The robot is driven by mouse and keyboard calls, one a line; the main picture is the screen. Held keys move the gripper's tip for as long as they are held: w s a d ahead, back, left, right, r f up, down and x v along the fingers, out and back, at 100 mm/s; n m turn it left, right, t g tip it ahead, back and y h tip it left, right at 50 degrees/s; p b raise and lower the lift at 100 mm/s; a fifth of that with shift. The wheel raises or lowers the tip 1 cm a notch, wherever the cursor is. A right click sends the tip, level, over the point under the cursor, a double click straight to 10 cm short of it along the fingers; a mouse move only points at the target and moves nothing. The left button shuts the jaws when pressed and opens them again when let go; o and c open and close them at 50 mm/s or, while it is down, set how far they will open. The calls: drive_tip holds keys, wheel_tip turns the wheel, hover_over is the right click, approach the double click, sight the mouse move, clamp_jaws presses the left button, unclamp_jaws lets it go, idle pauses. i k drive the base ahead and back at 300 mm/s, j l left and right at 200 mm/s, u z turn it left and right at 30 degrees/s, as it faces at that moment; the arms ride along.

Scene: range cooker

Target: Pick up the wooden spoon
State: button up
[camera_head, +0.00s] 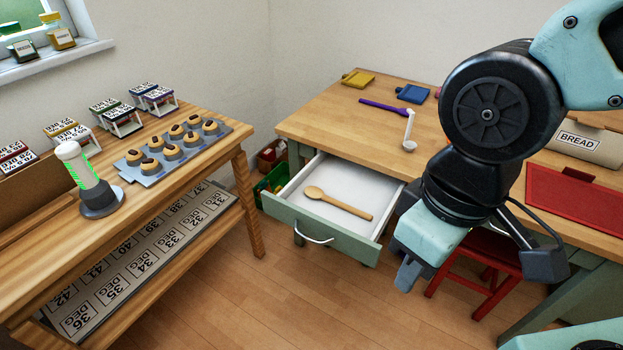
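The wooden spoon (338,203) lies in the open drawer (373,254) of the wooden table, its bowl to the left and its handle running to the lower right. My gripper (404,281) hangs at the right of the drawer, in front of the table, apart from the spoon. Its fingers point down and one finger shows; whether they are apart cannot be made out.
A purple utensil (383,106) and a white ladle (409,134) lie on the table (330,113). A red stool (478,277) stands behind my gripper. A bread box (588,142) and red board (573,199) are at right.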

sight(314, 193)
drive_tip(key=z, duration=0.75)
drive_tip(key=i+j+z, duration=0.15)
drive_tip(key=j, duration=0.35)
drive_tip(key=j+z, duration=0.1)
drive_tip(key=j, duration=0.35)
drive_tip(key=i+j+z, duration=0.15)
drive_tip(key=j, duration=0.35)
